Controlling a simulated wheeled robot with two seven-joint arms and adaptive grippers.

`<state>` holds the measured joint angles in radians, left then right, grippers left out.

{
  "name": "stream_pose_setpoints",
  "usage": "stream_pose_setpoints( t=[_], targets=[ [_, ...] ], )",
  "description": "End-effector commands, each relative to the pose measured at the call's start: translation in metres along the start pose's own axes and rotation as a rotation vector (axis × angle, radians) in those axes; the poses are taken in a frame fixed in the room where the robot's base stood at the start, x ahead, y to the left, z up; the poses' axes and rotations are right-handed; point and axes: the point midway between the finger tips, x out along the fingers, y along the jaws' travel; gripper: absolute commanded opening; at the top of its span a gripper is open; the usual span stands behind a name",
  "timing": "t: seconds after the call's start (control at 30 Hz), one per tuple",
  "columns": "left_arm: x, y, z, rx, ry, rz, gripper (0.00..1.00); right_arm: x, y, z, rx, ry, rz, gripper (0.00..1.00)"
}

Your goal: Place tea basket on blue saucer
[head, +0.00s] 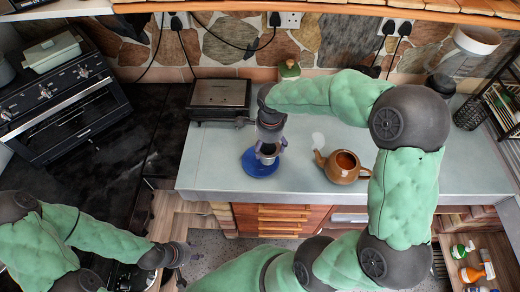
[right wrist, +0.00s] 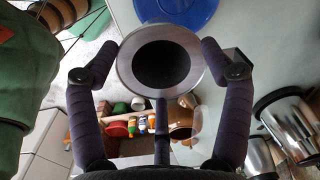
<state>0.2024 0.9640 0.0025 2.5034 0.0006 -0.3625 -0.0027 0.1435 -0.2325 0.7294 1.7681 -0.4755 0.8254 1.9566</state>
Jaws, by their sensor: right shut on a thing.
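The blue saucer (head: 249,168) lies near the front edge of the grey counter in the head view. Its edge also shows at the top of the right wrist view (right wrist: 182,10). My right gripper (head: 268,155) is shut on the tea basket (head: 267,149), a round metal cup with a dark inside. In the right wrist view the tea basket's rim (right wrist: 124,62) sits between the two fingers. In the head view the basket overlaps the saucer; I cannot tell how high it is above it. My left gripper (head: 180,255) is low at the left, away from the counter; its fingers are unclear.
A brown teapot (head: 343,175) without a lid stands right of the saucer, beside my right arm. A dark grill-like appliance (head: 220,95) stands at the back left of the counter. A small green item (head: 289,69) is by the wall. The counter around the saucer is mostly clear.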

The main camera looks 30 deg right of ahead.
Motion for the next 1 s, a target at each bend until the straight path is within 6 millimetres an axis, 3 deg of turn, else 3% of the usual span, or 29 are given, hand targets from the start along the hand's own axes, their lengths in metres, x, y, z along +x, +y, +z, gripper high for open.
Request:
stream_pose_setpoints(
  t=[0.2,0.4,0.63,0.83,1.0],
  targets=[
    [0.003,-0.001,0.000,0.000,0.000,0.000,0.40,0.037,-0.024,0.006,-0.001,0.000,0.004,0.53],
    [0.003,-0.001,0.000,0.000,0.000,0.000,0.40,0.053,-0.037,0.009,0.000,0.000,0.001,0.53],
    [0.003,-0.001,0.000,0.000,0.000,0.000,0.40,0.062,-0.043,0.011,0.000,0.000,0.002,0.53],
    [0.004,-0.001,0.000,0.000,0.000,0.000,0.40,0.088,-0.041,0.011,0.000,0.000,0.003,0.53],
    [0.004,-0.001,0.000,0.000,0.000,0.000,0.40,0.091,-0.042,0.011,0.001,0.000,-0.001,0.53]
  ],
)
